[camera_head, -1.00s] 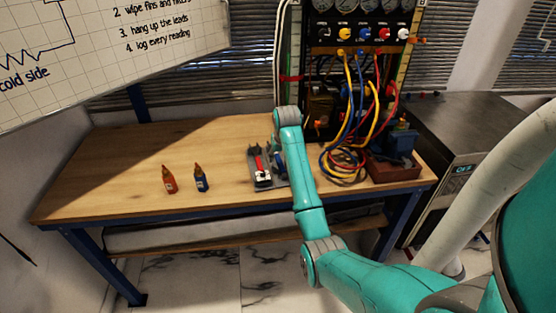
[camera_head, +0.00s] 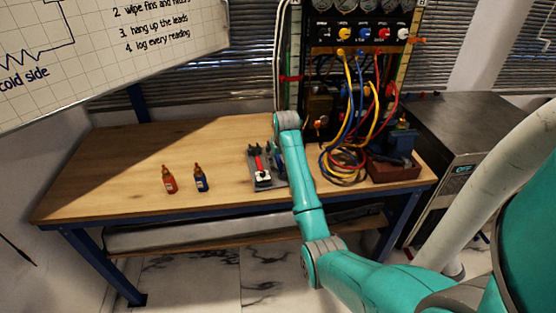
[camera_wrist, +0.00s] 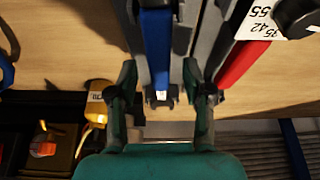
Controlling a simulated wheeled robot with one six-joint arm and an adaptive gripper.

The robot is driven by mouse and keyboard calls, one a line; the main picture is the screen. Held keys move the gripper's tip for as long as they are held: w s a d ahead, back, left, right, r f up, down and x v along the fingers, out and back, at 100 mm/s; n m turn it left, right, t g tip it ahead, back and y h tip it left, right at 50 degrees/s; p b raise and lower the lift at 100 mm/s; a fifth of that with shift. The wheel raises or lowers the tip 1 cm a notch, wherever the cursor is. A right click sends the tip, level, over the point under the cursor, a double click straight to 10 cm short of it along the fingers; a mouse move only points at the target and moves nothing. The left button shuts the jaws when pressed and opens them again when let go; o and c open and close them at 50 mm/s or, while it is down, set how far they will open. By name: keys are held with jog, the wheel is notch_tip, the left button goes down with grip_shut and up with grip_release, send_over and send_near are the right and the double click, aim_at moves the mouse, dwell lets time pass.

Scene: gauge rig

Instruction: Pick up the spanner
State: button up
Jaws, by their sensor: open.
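A grey tray (camera_head: 264,184) on the workbench holds hand tools. One tool has a red handle (camera_head: 259,165), which also shows at the right of the wrist view (camera_wrist: 243,62). A blue-handled tool (camera_wrist: 157,45) lies between the fingers of my gripper (camera_wrist: 160,80) in the wrist view. Which tool is the spanner, I cannot tell for certain; the blue one is in line with my gripper. My gripper is open, with one finger on each side of the blue handle. In the head view my wrist hides most of the gripper and the blue tool.
Coiled coloured leads (camera_head: 343,164) and a blue vise-like device (camera_head: 397,148) are to the right. A gauge panel (camera_head: 362,40) rises behind. The left of the workbench (camera_head: 120,165) is clear.

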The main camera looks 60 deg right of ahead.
aim_at(279, 159)
grip_shut()
dwell(0.4)
notch_tip(279, 159, up, 11)
jog(key=shift+f, duration=0.2)
dwell(0.3)
jog(key=c, duration=0.7)
grip_release()
grip_shut()
